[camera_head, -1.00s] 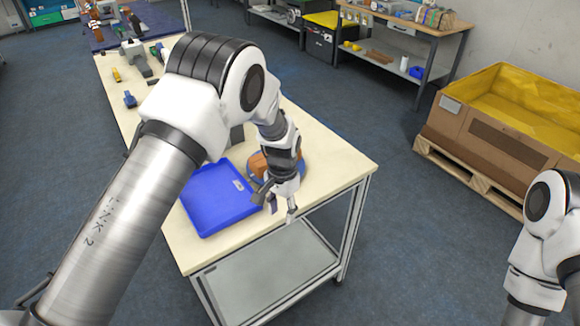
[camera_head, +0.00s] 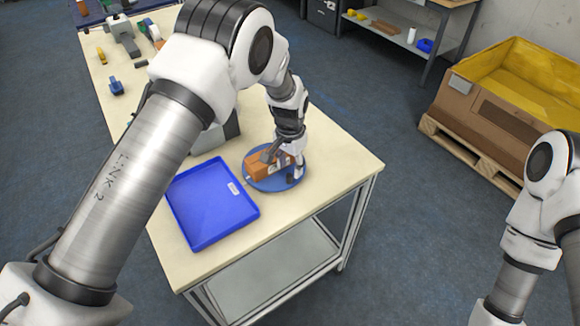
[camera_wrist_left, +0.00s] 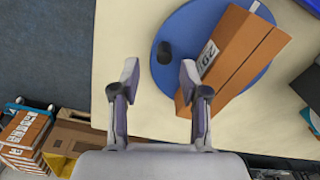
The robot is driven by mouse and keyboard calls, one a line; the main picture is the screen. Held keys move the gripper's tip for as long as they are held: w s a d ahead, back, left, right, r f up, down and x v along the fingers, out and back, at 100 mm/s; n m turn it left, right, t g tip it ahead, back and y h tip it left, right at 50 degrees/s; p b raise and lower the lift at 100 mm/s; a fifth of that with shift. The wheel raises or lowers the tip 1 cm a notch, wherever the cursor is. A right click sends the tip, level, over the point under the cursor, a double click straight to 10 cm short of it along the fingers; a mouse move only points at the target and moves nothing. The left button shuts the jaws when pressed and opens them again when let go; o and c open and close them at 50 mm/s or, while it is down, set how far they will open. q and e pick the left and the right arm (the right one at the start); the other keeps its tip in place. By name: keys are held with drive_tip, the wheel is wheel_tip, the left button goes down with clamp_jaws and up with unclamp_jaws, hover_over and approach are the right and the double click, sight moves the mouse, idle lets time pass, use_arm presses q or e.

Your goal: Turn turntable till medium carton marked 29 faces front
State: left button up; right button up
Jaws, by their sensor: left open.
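The medium carton (camera_head: 257,172), a brown box, lies on the round blue turntable (camera_head: 262,188) near the table's front right corner. In the left wrist view, the carton (camera_wrist_left: 245,62) has a white label reading 29 on the side toward the black knob (camera_wrist_left: 165,52). The knob stands up near the edge of the turntable (camera_wrist_left: 185,28). My left gripper (camera_head: 283,170) is open over the turntable beside the carton. In the wrist view its fingertips (camera_wrist_left: 159,75) are spread just short of the knob, one on each side, with the right fingertip close to the carton. My right gripper is out of view.
A blue tray (camera_head: 212,205) lies left of the turntable. A grey device (camera_head: 215,132) stands behind it, partly hidden by my left arm. Smaller items lie farther back on the table. A large yellow-lined crate (camera_head: 510,110) stands on the floor at right.

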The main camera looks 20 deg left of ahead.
sight(288, 177)
use_arm(q)
drive_tip(key=f, duration=0.4)
drive_tip(key=shift+w+a+p, duration=0.3)
drive_tip(key=shift+w+p, duration=0.05)
drive_tip(key=shift+w+f, duration=0.15)
drive_tip(key=shift+f, duration=0.1)
drive_tip(key=shift+s+d+r, duration=0.1)
drive_tip(key=shift+s+r, duration=0.1)
drive_tip(key=shift+s, duration=0.05)
drive_tip(key=shift+c, duration=1)
drive_tip(key=shift+s, duration=0.1)
clamp_jaws()
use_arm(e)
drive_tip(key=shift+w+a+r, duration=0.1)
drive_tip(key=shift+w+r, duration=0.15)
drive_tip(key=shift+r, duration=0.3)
use_arm(q)
drive_tip(key=shift+s, duration=0.1)
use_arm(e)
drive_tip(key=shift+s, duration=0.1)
use_arm(q)
drive_tip(key=shift+s, duration=0.1)
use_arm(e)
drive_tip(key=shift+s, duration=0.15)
